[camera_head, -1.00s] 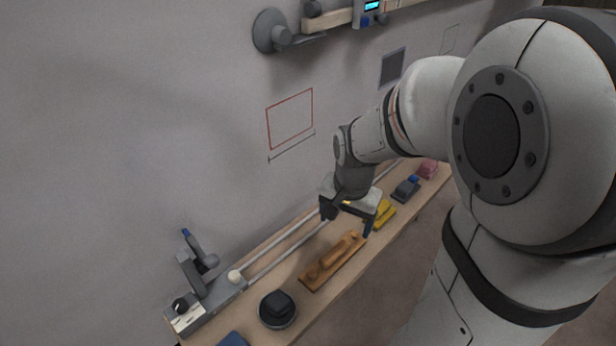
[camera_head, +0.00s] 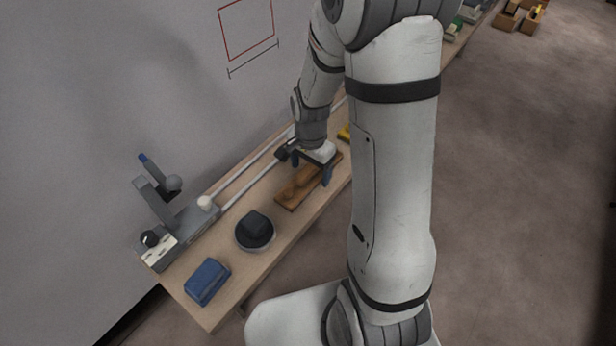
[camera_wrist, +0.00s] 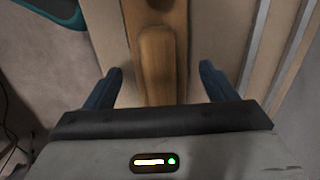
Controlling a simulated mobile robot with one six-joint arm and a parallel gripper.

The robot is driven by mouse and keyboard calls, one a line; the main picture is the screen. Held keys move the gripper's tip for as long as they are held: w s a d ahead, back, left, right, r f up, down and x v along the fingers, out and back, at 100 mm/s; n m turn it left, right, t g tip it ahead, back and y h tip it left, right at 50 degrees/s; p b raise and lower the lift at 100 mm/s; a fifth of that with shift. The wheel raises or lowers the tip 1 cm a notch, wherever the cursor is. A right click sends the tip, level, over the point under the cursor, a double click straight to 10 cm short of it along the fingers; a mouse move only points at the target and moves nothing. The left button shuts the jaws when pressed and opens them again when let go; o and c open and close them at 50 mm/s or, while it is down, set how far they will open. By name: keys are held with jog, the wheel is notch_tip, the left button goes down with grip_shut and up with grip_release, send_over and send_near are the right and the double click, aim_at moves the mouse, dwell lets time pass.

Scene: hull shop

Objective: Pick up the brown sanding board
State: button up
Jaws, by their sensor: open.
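The brown sanding board (camera_head: 290,195) lies flat on the wooden bench, a long board with a raised wooden handle along its top. In the wrist view the brown sanding board (camera_wrist: 133,20) runs up the picture, its handle (camera_wrist: 158,65) between my fingers. My gripper (camera_head: 311,177) is open over the board's far part, which it partly hides in the head view. In the wrist view my gripper's two blue fingers (camera_wrist: 160,85) stand on either side of the handle, apart from it.
The narrow bench (camera_head: 225,290) runs along the grey wall. A round black sander (camera_head: 255,229) and a blue block (camera_head: 207,281) stand nearer on it. A grey clamp fixture (camera_head: 160,205) with pale rails is on the wall side. A yellow item (camera_head: 344,132) lies beyond the board.

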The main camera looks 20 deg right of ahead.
aim_at(310, 167)
jog(key=shift+f, duration=0.4)
jog(key=shift+r, duration=0.1)
jog(key=c, duration=1.2)
jog(key=shift+c, duration=0.2)
notch_tip(310, 167, up, 10)
jog(key=p, duration=0.3)
